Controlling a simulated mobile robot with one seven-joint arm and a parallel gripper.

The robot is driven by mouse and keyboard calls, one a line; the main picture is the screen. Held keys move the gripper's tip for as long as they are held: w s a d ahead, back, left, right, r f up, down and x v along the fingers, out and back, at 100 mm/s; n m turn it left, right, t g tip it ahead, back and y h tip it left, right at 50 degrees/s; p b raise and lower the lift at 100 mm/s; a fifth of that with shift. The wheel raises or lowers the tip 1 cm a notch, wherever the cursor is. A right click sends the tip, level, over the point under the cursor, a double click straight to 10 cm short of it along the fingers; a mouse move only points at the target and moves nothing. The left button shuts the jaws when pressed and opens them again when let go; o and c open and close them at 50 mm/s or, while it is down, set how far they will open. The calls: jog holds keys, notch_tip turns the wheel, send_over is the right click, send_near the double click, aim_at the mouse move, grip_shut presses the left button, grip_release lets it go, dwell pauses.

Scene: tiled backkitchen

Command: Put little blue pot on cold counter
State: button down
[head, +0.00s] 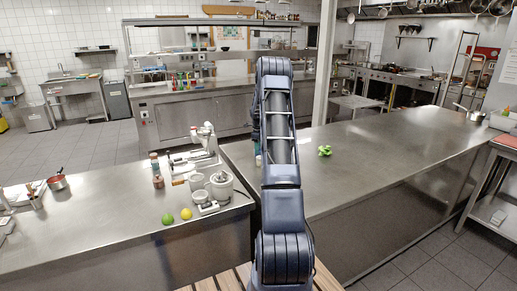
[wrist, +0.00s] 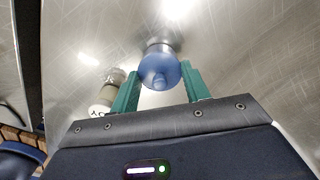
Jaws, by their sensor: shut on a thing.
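In the head view my arm hides the gripper and the pot. A long steel counter (head: 400,150) runs to the right of my arm. Another steel counter (head: 110,225) lies to the left. The frames do not show which is the cold counter.
A jar with a pale label (wrist: 107,92) stands just left of the pot in the wrist view. A green object (head: 325,150) lies on the right counter. A white mixer (head: 205,145), a lime (head: 168,219) and a lemon (head: 186,213) occupy the left counter. Much of the right counter is bare.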

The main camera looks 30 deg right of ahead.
jog(key=shift+f, duration=0.1)
jog(key=c, duration=0.7)
grip_release()
notch_tip(320, 180, up, 11)
jog(key=s+a+r+n+t, duration=0.2)
jog(key=s+a+r+n, duration=1)
jog(key=s+a+r, duration=0.9)
jog(key=s+a+f+n+t, duration=0.1)
jog(key=s+a+n, duration=0.2)
jog(key=s, duration=0.7)
jog(key=s+a+f+n, duration=0.2)
jog(key=s+a+n, duration=0.1)
jog(key=s+n, duration=0.4)
jog(key=s+a+f+n+t, duration=0.1)
jog(key=s+n, duration=0.4)
jog(key=s, duration=0.9)
jog(key=a+f, duration=0.1)
jog(key=a, duration=0.1)
jog(key=shift+a+f+t, duration=0.25)
jog(key=shift+a+t, duration=0.05)
jog(key=shift+a, duration=0.05)
